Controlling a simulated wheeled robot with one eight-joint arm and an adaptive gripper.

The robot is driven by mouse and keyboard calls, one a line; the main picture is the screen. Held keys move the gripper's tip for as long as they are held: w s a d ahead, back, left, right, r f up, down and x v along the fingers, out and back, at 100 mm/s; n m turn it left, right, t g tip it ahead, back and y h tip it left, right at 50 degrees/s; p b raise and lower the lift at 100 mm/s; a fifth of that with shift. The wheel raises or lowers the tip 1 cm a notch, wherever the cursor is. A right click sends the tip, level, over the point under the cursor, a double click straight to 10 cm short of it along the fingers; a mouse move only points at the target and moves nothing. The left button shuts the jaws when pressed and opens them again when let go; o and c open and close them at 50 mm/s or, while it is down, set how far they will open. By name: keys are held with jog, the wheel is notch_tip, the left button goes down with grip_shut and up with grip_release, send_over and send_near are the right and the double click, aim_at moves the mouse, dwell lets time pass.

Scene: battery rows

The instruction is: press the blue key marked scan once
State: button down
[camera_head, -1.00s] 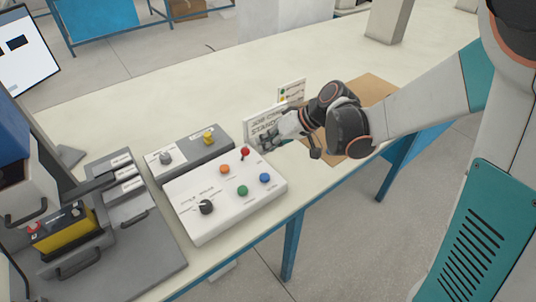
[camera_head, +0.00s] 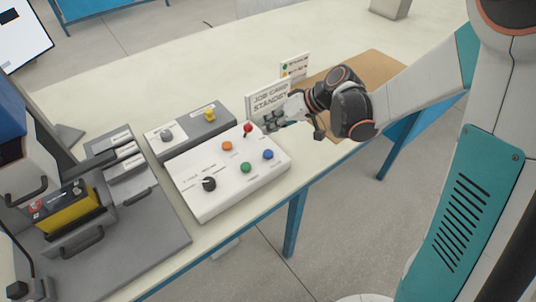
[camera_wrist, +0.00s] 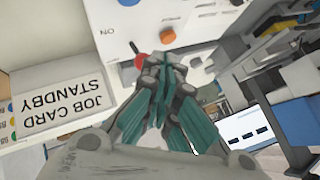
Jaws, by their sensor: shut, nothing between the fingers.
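The blue key (camera_head: 267,154) is a round button at the right side of the white control box (camera_head: 190,201). In the wrist view a blue button (camera_wrist: 129,2) shows at the top edge, partly cut off. My gripper (camera_head: 283,124) is shut and empty, in front of the job card sign and just beyond the box's far right edge, apart from the blue key. In the wrist view its teal fingers (camera_wrist: 160,85) are together, below the red switch (camera_wrist: 142,61) and orange button (camera_wrist: 167,35). The lettering at the keys is too small to read.
The box also bears a green button (camera_head: 245,167) and a black knob (camera_head: 209,184). A grey box with a yellow button (camera_head: 210,115) stands behind it. A "JOB CARD STANDBY" sign (camera_head: 268,98) stands close to my gripper. A battery fixture is at left.

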aim_at(270, 151)
jog(key=shift+f+b, duration=2.3)
jog(key=shift+f, duration=1.1)
jog(key=shift+f, duration=0.2)
jog(key=shift+f+b, duration=0.25)
jog(key=shift+b, duration=0.2)
jog(key=shift+f+b, duration=0.4)
jog(key=shift+f, duration=0.1)
jog(key=shift+r+p, duration=0.65)
jog(key=shift+r, duration=0.35)
jog(key=shift+r+p, duration=1.75)
jog(key=shift+r, duration=0.7)
